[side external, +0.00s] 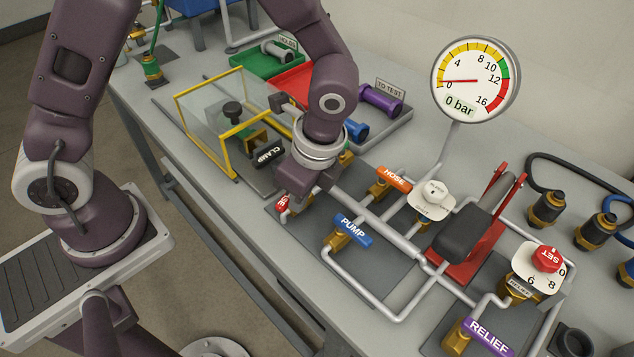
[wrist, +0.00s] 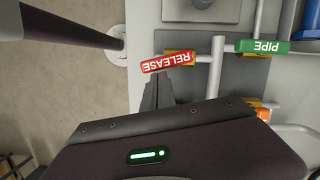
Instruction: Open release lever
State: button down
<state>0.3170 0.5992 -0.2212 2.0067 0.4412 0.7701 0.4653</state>
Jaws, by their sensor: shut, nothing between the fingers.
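The red release lever (wrist: 167,63) shows in the wrist view with its RELEASE label upside down. It sits slightly tilted over a brass valve body (wrist: 180,54) on a grey pipe. In the side view only a small red end of the lever (side external: 282,203) shows; my gripper hides the rest. My gripper (wrist: 158,84) is shut and empty, with its fingertips right beside the lever's near edge. I cannot tell whether they touch it. In the side view my gripper (side external: 296,192) is low over the left end of the pipework.
The blue PUMP lever (side external: 353,229), orange HOSE lever (side external: 394,178) and black CLAMP handle (side external: 268,154) are nearby. A yellow-framed clear guard (side external: 208,105) stands behind. The gauge (side external: 476,80) reads 0 bar.

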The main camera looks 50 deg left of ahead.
jog(key=shift+w+a, duration=0.4)
jog(key=shift+w, duration=0.15)
jog(key=d, duration=0.4)
jog(key=shift+d, duration=0.25)
jog(key=v, duration=1)
jog(key=shift+s+a, duration=0.25)
